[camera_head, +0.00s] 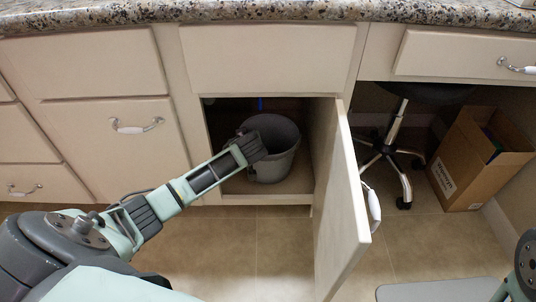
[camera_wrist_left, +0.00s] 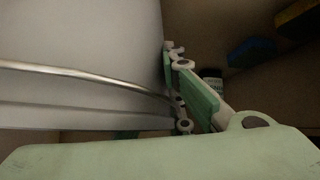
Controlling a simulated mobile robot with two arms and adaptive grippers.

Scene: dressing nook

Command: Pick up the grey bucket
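The grey bucket (camera_head: 277,160) stands inside the open cabinet under the counter, in the head view. My left arm reaches in from the left, and its gripper (camera_head: 262,149) is at the bucket's left side near the rim. In the left wrist view the bucket's grey wall (camera_wrist_left: 85,40) fills the left, with its wire handle (camera_wrist_left: 80,79) across it. My left gripper (camera_wrist_left: 182,95) is at the wall's edge there; one finger shows, and the other is mostly hidden. Whether it grips the wall is unclear. My right gripper is out of view.
The cabinet door (camera_head: 341,200) stands open to the right of the bucket. A wheeled stool (camera_head: 391,150) and a cardboard box (camera_head: 473,165) are further right. A blue item (camera_wrist_left: 250,50) and a yellow item (camera_wrist_left: 296,17) lie beyond the gripper.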

